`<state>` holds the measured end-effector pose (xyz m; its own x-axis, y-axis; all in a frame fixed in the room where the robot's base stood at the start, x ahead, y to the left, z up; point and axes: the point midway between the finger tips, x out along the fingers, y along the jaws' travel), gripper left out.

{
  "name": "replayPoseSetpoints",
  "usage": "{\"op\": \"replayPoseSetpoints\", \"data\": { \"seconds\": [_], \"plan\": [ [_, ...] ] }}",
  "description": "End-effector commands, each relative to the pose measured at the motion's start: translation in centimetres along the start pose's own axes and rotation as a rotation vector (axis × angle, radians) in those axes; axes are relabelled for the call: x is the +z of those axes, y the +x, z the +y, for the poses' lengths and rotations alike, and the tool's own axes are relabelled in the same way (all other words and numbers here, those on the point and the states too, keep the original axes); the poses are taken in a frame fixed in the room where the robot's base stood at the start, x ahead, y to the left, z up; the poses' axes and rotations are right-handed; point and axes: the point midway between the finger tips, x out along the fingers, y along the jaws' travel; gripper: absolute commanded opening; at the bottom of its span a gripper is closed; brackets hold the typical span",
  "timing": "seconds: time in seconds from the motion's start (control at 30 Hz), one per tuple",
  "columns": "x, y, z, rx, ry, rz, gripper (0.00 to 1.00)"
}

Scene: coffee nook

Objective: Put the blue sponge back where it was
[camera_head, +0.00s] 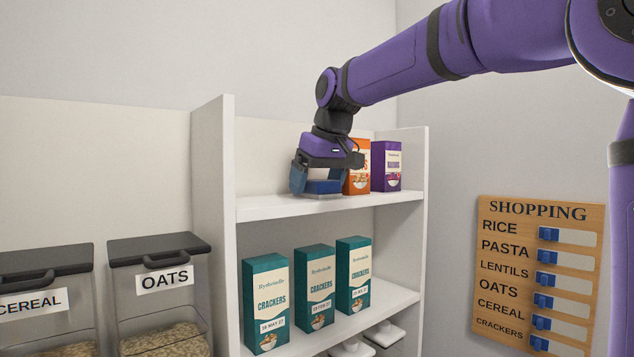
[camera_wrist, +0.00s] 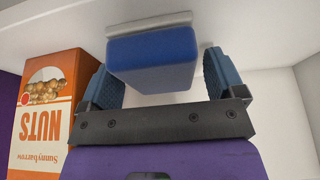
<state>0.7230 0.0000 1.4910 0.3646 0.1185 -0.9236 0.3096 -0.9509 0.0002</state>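The blue sponge (camera_wrist: 150,62) is a block low over the upper shelf (camera_head: 270,209), at its front left part. A thin pale grey strip (camera_wrist: 148,24) runs along its shelf side; I cannot tell whether it is part of the sponge or a separate piece under it. The sponge also shows in the head view (camera_head: 323,187), below my gripper (camera_head: 322,184). My gripper points down with its two blue fingers spread on either side of the sponge. In the wrist view a narrow gap shows between the sponge and the right finger.
An orange nuts box (camera_wrist: 47,115) stands close beside my left finger in the wrist view. A purple box (camera_head: 386,166) stands right of it on the shelf. Several teal cracker boxes (camera_head: 314,287) fill the shelf below. A side panel (camera_head: 213,200) rises at left.

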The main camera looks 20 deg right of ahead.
Motion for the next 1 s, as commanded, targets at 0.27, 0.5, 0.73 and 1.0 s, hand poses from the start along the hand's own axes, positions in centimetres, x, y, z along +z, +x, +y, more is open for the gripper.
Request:
{"op": "replayPoseSetpoints", "data": {
  "seconds": [0.27,0.5,0.73,1.0],
  "plan": [
    [-0.1,-0.7,0.0,0.000,0.000,0.002,0.88],
    [-0.1,-4.8,0.0,0.001,0.000,0.004,0.88],
    [-0.2,-9.2,0.0,0.001,0.000,0.003,0.88],
    [-0.1,-12.0,0.0,0.000,0.000,0.000,0.88]
  ]
}}
